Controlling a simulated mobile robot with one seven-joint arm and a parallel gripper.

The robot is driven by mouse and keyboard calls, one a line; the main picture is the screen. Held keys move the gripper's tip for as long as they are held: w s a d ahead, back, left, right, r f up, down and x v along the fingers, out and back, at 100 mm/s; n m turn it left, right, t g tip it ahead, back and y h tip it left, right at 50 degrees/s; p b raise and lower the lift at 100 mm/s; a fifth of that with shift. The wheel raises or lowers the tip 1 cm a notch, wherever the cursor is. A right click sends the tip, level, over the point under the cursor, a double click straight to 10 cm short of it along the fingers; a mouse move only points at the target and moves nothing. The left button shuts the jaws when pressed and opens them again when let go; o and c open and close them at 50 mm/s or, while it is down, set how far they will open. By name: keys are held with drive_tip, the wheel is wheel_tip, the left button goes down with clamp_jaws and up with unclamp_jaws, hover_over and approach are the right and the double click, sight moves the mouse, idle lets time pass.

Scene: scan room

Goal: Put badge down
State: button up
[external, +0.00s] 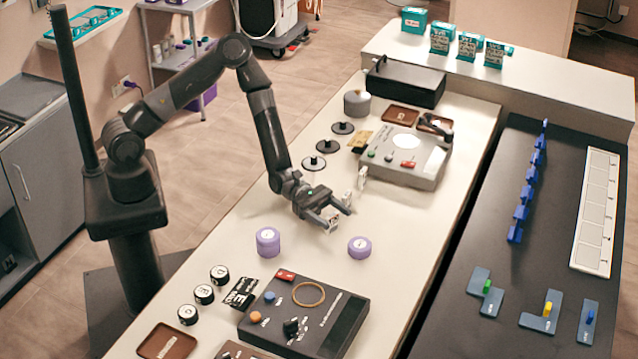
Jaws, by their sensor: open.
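My gripper (341,212) hangs low over the middle of the cream table (225,240), fingers pointing down and to the right. It is open. Small pale pieces show at its fingertips, and I cannot tell whether they are finger pads or a thin object. No item is clearly recognisable as the badge. A flat black card with white print (241,292) lies at the table's near left, apart from my gripper. A flat tan card-like item (361,138) lies left of the grey console (425,172).
Purple round containers (268,242) (360,247) stand close to my gripper. A dark control box (303,315) with a ring on top is nearer. Black discs (314,163) lie behind. Table around (400,215) is clear.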

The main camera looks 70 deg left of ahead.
drive_tip(key=shift+r, duration=0.15)
drive_tip(key=v, duration=1.1)
drive_tip(key=shift+s+a, duration=0.15)
drive_tip(key=shift+a, duration=0.25)
drive_tip(key=s+a+r+m+g+y, duration=0.35)
drive_tip(key=s+r+m, duration=0.2)
drive_tip(key=m, duration=0.25)
drive_tip(key=s+a+r+m+g+y, duration=0.2)
drive_tip(key=s+a+r+m+g, duration=0.1)
drive_tip(key=s+r+m+g, duration=0.3)
drive_tip(key=s+a+r+m+t+y, duration=0.4)
drive_tip(key=s+a+r+y, duration=0.1)
drive_tip(key=a, duration=0.5)
drive_tip(key=s+a+r+m+t+y, duration=0.4)
drive_tip(key=s+a+r+y, duration=0.2)
drive_tip(key=a, duration=0.4)
drive_tip(key=shift+s+a+r+m, duration=0.25)
drive_tip(key=shift+a+r+m, duration=0.1)
drive_tip(key=shift+r, duration=0.3)
